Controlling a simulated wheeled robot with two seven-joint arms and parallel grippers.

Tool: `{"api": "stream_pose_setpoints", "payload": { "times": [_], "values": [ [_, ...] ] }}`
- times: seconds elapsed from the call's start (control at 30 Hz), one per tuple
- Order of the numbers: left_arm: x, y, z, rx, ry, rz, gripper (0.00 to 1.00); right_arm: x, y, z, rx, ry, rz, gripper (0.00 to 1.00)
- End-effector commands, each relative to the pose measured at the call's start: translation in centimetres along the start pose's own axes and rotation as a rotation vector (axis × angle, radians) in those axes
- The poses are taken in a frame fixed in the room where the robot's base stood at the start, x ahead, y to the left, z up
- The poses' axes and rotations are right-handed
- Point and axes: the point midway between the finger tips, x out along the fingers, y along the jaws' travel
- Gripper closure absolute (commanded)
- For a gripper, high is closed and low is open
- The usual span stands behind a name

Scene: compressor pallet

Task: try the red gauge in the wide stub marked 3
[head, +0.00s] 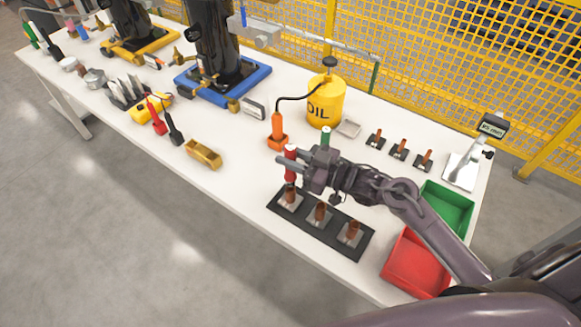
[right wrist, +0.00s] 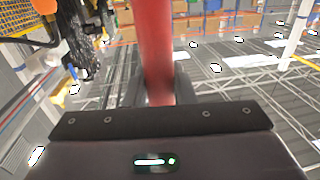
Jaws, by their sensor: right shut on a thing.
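My right gripper (head: 291,166) is shut on the red gauge (head: 290,153), which hangs upright. In the right wrist view the red gauge (right wrist: 158,50) runs up between the fingers. A black strip (head: 335,243) carries three copper stubs on pale plates: left stub (head: 290,197), middle stub (head: 320,211) and right stub (head: 350,232). I cannot read any number on the stubs. My left gripper is not in view.
A green-topped thing (head: 325,136) stands just behind my gripper, partly hidden. Three smaller stubs (head: 398,149) stand farther back. A red tray (head: 412,270) and green tray (head: 446,205) lie at the right. An oil can (head: 325,104) and orange tool (head: 278,130) stand behind.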

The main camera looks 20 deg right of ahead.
Motion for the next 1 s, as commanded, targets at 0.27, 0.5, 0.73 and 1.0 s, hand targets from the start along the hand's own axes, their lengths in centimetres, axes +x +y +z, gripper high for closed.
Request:
{"api": "stream_pose_setpoints", "payload": {
  "times": [0.27,0.5,0.73,1.0],
  "values": [
    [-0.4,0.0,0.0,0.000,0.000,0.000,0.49,0.0,0.1,-0.6,-0.002,0.003,0.000,0.99],
    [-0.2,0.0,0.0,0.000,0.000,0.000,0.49,0.0,0.1,-0.3,-0.003,0.004,0.000,0.99],
    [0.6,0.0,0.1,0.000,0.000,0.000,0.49,0.1,0.1,0.9,-0.002,0.004,0.000,0.99],
    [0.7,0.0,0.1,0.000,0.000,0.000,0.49,0.1,0.1,1.2,-0.003,0.005,0.000,0.99]
  ]
}}
